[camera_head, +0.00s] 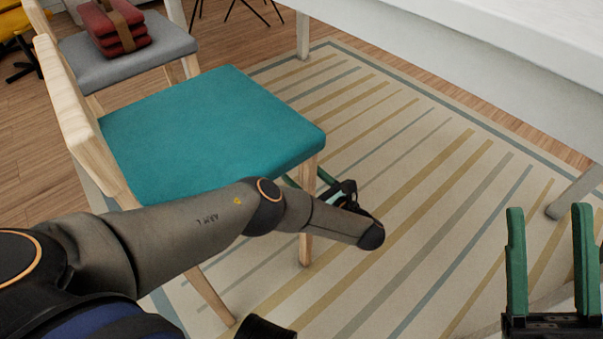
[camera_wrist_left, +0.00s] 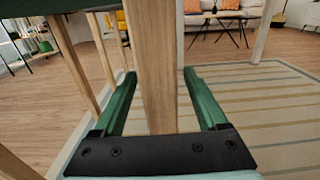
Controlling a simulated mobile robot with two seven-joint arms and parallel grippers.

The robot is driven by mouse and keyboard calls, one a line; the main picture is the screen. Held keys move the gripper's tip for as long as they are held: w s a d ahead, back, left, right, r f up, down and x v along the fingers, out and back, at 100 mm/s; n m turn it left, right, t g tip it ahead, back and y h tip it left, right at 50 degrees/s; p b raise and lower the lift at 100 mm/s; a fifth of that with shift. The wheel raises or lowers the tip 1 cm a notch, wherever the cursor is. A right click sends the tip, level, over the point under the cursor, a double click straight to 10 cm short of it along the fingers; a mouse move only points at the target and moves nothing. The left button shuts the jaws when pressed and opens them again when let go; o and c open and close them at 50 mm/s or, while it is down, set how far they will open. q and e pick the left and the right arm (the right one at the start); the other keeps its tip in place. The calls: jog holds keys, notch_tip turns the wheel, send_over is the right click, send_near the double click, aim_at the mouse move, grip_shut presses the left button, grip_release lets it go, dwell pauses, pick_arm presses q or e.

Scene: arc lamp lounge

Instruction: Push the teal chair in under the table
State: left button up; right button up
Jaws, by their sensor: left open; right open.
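The teal chair (camera_head: 210,122) stands on the striped rug in the head view, with a pale wood backrest at the left and its seat's right edge facing the white table (camera_head: 480,45). The seat is clear of the tabletop, with open rug between them. My left gripper (camera_head: 308,178) is below the seat's near right corner. In the left wrist view its green fingers (camera_wrist_left: 160,74) stand open on either side of a wooden chair leg (camera_wrist_left: 153,50); I cannot tell whether they touch it. My right gripper (camera_head: 549,209) is open and empty at the lower right.
A grey chair (camera_head: 165,45) stands behind the teal one, with a red strapped bundle (camera_head: 115,30) on it. A table leg (camera_head: 574,192) stands at the right. The striped rug (camera_head: 400,170) between chair and table is clear.

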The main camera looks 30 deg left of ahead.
pick_arm(q)
jog(key=shift+c, duration=0.3)
grip_shut()
dwell(1.1)
